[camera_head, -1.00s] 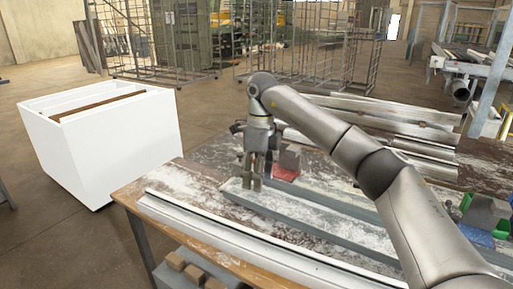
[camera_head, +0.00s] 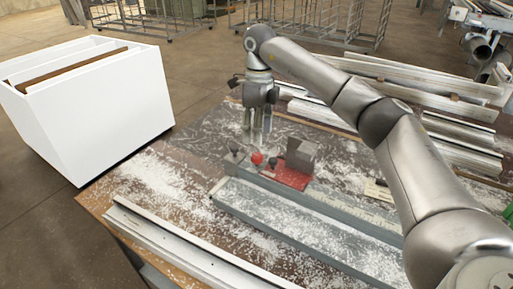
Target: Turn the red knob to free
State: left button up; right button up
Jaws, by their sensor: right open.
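The small red knob (camera_head: 257,158) shows near the back left end of a long grey clamp bed, on the workbench. A dark knob (camera_head: 236,151) stands to its left and a small dark part is close on its right. A red plate (camera_head: 287,175) with a grey block (camera_head: 301,153) on it is to the right. My right gripper (camera_head: 257,138) points down just above the red knob in the picture, fingers apart and empty. Whether it touches the knob I cannot tell, but a small gap shows. My left gripper is out of view.
A long pale profile (camera_head: 190,245) lies along the bench's front edge. Several metal profiles (camera_head: 420,82) lie at the back right. A white bin (camera_head: 100,110) stands on the floor at left. The dusty bench left of the clamp is clear.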

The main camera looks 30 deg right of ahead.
aim_at(257, 155)
notch_tip(257, 155, down, 4)
jog(key=shift+s+r+p, duration=0.15)
jog(key=shift+r+p, duration=0.05)
jog(key=shift+p, duration=0.1)
notch_tip(257, 155, down, 4)
jog(key=shift+r+p, duration=0.25)
jog(key=shift+p, duration=0.05)
jog(key=shift+f, duration=0.4)
jog(key=shift+a, duration=0.1)
jog(key=shift+c, duration=0.3)
jog(key=c, duration=0.9)
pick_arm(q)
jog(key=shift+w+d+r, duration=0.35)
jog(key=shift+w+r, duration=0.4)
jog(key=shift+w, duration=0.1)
pick_arm(e)
jog(key=shift+c, duration=0.3)
